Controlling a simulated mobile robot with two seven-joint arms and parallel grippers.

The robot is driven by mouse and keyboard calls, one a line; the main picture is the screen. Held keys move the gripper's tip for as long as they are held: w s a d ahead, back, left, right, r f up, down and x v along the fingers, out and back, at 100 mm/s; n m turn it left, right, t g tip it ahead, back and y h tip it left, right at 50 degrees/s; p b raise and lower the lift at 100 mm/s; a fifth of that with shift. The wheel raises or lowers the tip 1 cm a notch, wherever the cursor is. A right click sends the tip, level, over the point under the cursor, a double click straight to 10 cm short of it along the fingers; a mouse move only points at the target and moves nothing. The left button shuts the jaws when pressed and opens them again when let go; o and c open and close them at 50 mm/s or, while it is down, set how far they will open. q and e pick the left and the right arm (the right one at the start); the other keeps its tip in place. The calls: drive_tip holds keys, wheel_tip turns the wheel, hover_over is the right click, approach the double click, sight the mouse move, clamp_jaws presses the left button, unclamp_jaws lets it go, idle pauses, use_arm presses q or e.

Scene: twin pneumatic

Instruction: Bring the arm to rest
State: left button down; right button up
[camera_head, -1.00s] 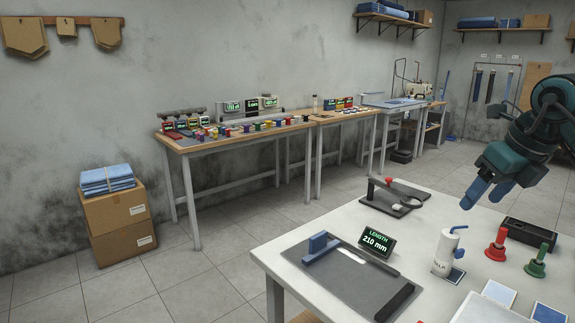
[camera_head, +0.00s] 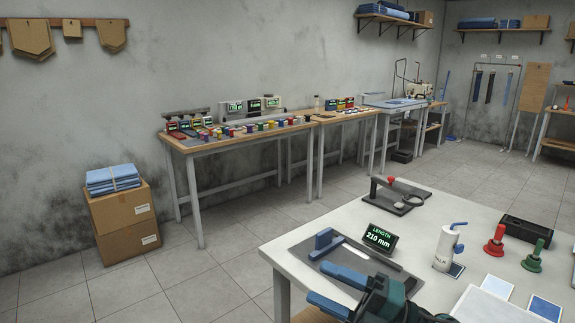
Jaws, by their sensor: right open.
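My right gripper (camera_head: 318,282) is at the bottom centre of the head view. It is dark teal with two blue fingers pointing left, spread apart with nothing between them. It is low in the picture and hides the front part of the grey measuring mat (camera_head: 312,253); I cannot tell its height above the table. My left gripper is not in view.
The white table (camera_head: 440,205) bears the length display (camera_head: 380,238), a white bottle (camera_head: 446,248), a red stamp (camera_head: 495,242), a green stamp (camera_head: 534,257) and a black clamp tool (camera_head: 400,196). Cardboard boxes (camera_head: 122,222) stand on the floor at left.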

drive_tip(key=s+d+f+m+t+h, duration=0.25)
drive_tip(key=f+m+t+h, duration=0.3)
drive_tip(key=f+m, duration=0.4)
drive_tip(key=s+d+f+m+t+h, duration=0.2)
drive_tip(key=d+f+m+t+h, duration=0.35)
drive_tip(key=m, duration=0.75)
drive_tip(key=s+f+m+g+h, duration=0.5)
drive_tip(key=s+f+g, duration=0.3)
drive_tip(key=s+f, duration=0.4)
drive_tip(key=shift+s+a+f+m+p, duration=0.25)
drive_tip(key=shift+a+f+m+p, duration=0.15)
drive_tip(key=shift+m, duration=0.45)
drive_tip(key=shift+c, duration=0.4)
